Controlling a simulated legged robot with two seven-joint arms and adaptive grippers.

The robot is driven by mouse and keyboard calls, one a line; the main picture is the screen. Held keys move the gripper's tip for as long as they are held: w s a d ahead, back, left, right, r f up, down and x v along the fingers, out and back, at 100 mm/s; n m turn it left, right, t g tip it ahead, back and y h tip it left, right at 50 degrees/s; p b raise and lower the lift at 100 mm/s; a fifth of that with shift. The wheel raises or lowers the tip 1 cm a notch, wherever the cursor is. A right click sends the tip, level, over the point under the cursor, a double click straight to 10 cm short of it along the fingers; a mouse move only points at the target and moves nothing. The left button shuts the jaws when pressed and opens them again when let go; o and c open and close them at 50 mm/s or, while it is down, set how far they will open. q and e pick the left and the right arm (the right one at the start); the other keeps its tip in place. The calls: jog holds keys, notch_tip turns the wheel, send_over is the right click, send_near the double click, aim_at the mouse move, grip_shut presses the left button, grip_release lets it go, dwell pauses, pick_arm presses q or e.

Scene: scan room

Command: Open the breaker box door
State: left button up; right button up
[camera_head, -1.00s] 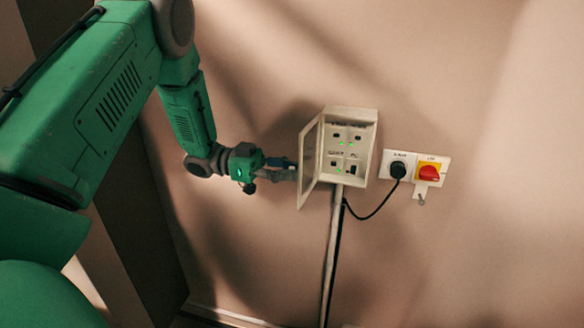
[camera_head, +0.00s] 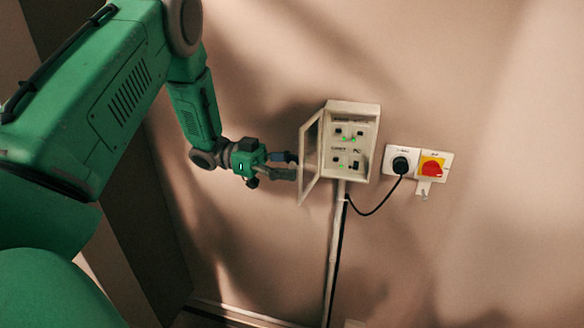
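The breaker box (camera_head: 351,107) is a pale box on the wall with switches and green lights inside. Its door (camera_head: 311,152), a pale frame with a clear pane, is hinged on the left and stands swung open to the left. My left gripper (camera_head: 295,165) is at the left of the door, its two dark fingers apart and pointing right. The fingertips are close to the door's outer face; I cannot tell whether they touch it. Nothing shows between the fingers. My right gripper is not in view.
A black plug in a white socket (camera_head: 401,162) and a red rotary switch on a yellow plate (camera_head: 432,168) are right of the box. A black cable (camera_head: 371,211) loops from the plug to below the box, beside a pale conduit (camera_head: 335,250). The wall at right is clear.

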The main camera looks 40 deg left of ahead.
pick_arm(q)
jog(key=v, duration=1.2)
jog(key=shift+w, duration=0.1)
jog(key=shift+a+f, duration=0.1)
jog(key=shift+f, duration=0.1)
